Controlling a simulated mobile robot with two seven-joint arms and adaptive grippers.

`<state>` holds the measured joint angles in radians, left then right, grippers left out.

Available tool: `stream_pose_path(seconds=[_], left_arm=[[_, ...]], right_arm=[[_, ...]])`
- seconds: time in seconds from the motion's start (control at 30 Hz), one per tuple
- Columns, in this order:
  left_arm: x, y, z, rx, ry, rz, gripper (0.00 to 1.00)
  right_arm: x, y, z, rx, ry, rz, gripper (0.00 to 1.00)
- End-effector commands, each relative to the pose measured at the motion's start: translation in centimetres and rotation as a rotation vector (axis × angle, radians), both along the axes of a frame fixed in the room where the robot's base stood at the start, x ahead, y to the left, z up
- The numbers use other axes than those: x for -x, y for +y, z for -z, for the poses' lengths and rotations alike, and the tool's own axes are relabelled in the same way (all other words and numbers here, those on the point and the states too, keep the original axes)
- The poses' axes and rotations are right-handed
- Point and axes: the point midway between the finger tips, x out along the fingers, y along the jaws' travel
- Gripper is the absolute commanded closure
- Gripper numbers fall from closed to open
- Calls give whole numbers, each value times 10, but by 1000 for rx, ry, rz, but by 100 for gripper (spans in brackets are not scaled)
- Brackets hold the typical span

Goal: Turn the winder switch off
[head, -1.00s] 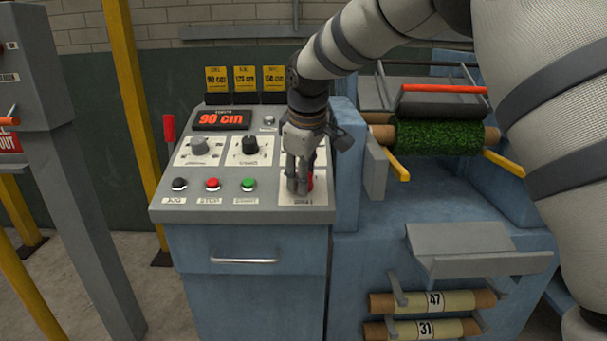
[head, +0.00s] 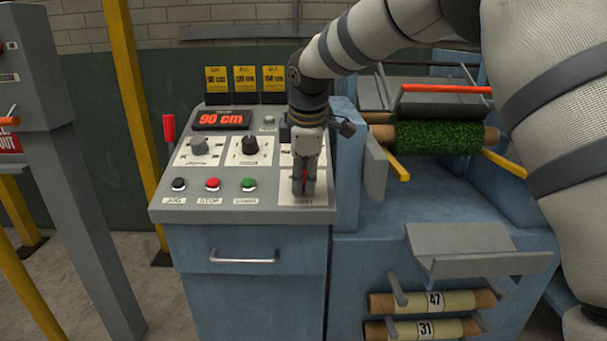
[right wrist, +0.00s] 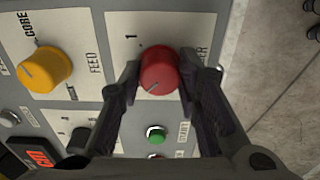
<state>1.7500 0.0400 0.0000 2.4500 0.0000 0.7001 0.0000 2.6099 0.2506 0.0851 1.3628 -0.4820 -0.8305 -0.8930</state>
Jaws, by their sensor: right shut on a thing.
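The winder switch is a red rotary knob (right wrist: 158,72) on a white plate at the right end of the grey control panel. In the right wrist view it sits between both fingers of my right gripper (right wrist: 161,66), which is shut on it. A dark pointer line shows on the knob's face, and a "1" is printed on the plate beside it. In the head view my right gripper (head: 304,189) reaches down onto the plate and hides most of the knob; only a sliver of red shows between the fingers. My left gripper is not in view.
The panel carries a lit "90 cm" display (head: 221,119), two dials, and black, red (head: 212,184) and green (head: 249,184) buttons. A yellow knob (right wrist: 45,68) stands beside the plate in the right wrist view. A green turf roll (head: 438,137) lies at right.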

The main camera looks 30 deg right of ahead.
Motion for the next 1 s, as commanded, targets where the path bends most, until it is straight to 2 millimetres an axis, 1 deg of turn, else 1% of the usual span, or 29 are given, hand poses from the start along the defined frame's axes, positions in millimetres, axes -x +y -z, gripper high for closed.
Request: stream_pose_path(seconds=[0.37, 0.4, 0.43, 0.47, 0.77, 0.87, 1.0], left_arm=[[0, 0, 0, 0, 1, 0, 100], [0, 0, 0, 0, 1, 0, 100], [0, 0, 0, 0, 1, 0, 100], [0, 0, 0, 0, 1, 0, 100], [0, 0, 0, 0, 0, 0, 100], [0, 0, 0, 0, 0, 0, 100], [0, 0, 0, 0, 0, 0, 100]], right_arm=[[1, 0, 2, 2, 6, -4, 97], [1, 0, 2, 2, 6, -4, 60], [1, 0, 2, 2, 6, -4, 53], [1, 0, 2, 2, 6, -4, 49], [0, 0, -1, 2, 1, -2, 49], [4, 2, -15, 2, -1, -3, 49], [16, 8, -51, 2, -4, -3, 49]])
